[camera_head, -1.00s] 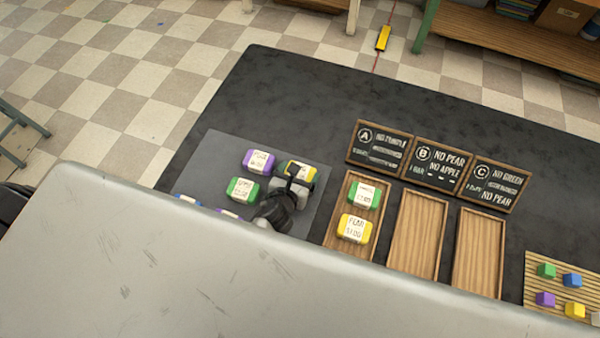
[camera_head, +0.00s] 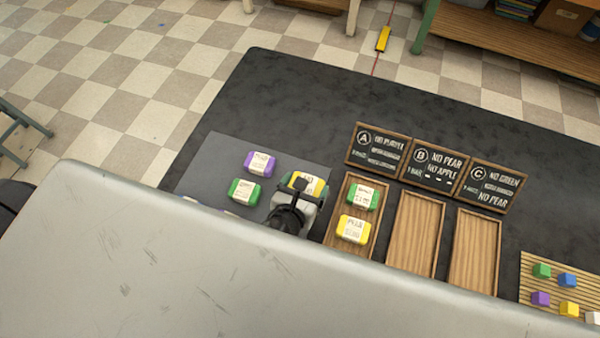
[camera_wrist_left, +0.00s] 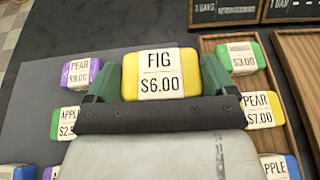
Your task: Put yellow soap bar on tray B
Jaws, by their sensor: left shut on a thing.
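My left gripper (camera_head: 306,186) is shut on a yellow soap bar (camera_head: 314,184) labelled FIG $6.00, which also shows between its green fingertips in the left wrist view (camera_wrist_left: 160,85). They are at the right side of the grey mat (camera_head: 225,155), left of tray A. I cannot tell how high the bar is held. Tray B (camera_head: 434,232), the middle wooden tray, shows bare wood; its lower end is hidden. Its sign (camera_head: 435,166) reads NO PEAR, NO APPLE. My right gripper is not in view.
Tray A (camera_head: 341,204) holds a green bar (camera_head: 362,195) and a yellow PEAR bar (camera_head: 353,229). Tray C (camera_head: 474,245) shows bare wood. A purple bar (camera_head: 259,163) and a green bar (camera_head: 243,191) lie on the mat. Coloured cubes sit on a slatted board (camera_head: 540,262).

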